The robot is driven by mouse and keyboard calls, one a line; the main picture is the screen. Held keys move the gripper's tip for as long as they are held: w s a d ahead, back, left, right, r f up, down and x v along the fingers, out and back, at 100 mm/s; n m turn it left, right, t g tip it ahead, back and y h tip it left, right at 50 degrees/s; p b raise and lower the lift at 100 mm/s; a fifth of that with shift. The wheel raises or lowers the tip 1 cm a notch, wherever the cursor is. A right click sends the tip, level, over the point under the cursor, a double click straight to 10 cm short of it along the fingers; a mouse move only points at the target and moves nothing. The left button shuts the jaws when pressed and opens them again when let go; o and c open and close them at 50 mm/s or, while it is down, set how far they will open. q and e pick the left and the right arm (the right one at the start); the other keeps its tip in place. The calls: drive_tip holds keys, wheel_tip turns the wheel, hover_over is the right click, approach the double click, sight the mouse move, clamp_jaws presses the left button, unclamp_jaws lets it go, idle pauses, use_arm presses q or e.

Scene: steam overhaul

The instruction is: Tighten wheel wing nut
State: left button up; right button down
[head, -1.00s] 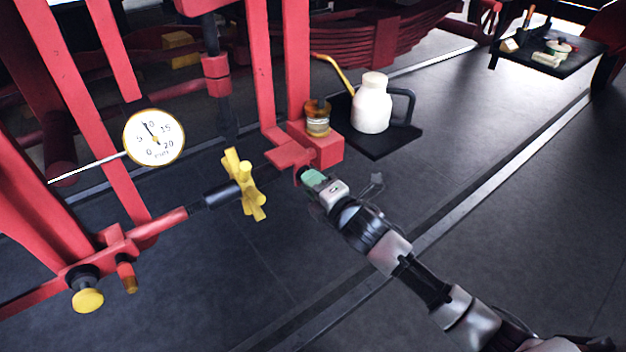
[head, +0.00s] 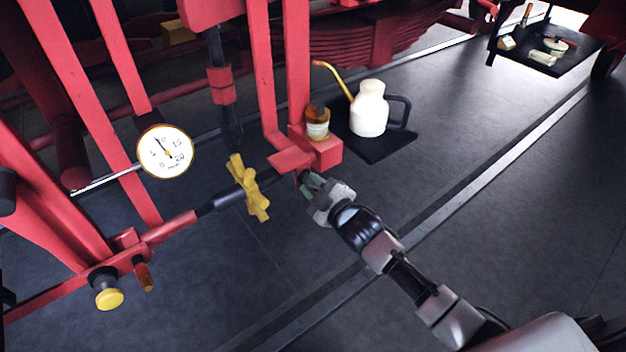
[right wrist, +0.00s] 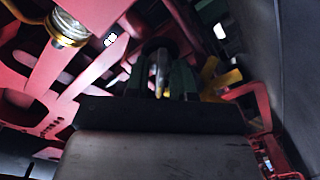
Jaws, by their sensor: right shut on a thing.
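My right gripper (head: 308,184) reaches in from the lower right and meets the end of the red frame just below the red bracket (head: 292,158). Its green fingers (right wrist: 160,82) are shut on a small, narrow, brass-coloured piece, which looks like the wing nut (right wrist: 161,72), seen between them in the right wrist view. In the head view the fingers and bracket mostly hide this piece. A yellow spoked handwheel (head: 248,187) sits on a dark shaft just left of the gripper, apart from it. My left gripper is not in view.
A round white gauge (head: 165,151) stands at the left, above a yellow knob (head: 109,299). A brass-and-glass cup (head: 317,123) sits on the red block. A cream oil can (head: 369,110) stands on a dark mat behind the gripper.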

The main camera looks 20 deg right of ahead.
drive_tip(key=m+p, duration=0.1)
drive_tip(key=m, duration=0.3)
drive_tip(key=shift+d+r+m+p, duration=0.1)
drive_tip(key=shift+m+p, duration=0.2)
drive_tip(key=shift+p, duration=0.1)
drive_tip(key=shift+m+p, duration=0.35)
drive_tip(key=shift+m, duration=1.35)
drive_tip(key=c, duration=1.2)
unclamp_jaws()
drive_tip(key=shift+w, duration=0.1)
drive_tip(key=shift+c, duration=0.2)
drive_tip(key=v, duration=1)
drive_tip(key=shift+s, duration=0.4)
drive_tip(key=shift+d, duration=0.15)
